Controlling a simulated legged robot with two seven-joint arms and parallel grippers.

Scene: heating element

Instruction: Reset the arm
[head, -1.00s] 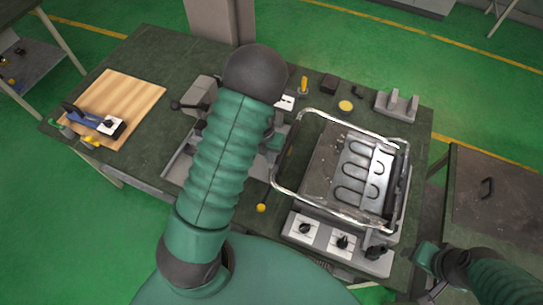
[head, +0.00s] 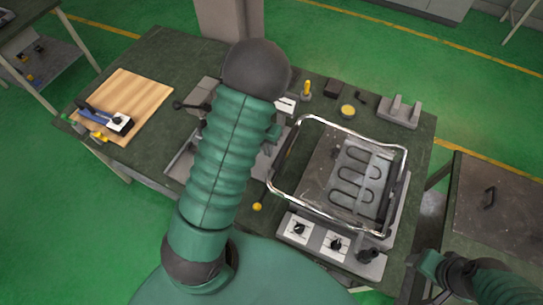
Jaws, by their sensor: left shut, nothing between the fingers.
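My left arm rises through the middle of the head view, a ribbed green sleeve with a dark round joint on top. It hides most of my left gripper (head: 273,140), which peeks out at the sleeve's right side, left of the wire frame, and looks empty. The heating element (head: 356,178), a looped dark rod with a light metal strip, lies on a grey plate inside the shiny wire frame (head: 337,120) of the appliance. No gripper touches it. My right arm shows at the lower right edge, with no fingers to be made out.
The dark green table (head: 150,60) carries a wooden board (head: 140,92) with a blue-handled tool (head: 100,115) at left. A grey bracket (head: 400,112) and a yellow-topped tin (head: 348,111) stand at the back. Knobs (head: 335,244) line the appliance front. A dark side table (head: 495,205) stands at right.

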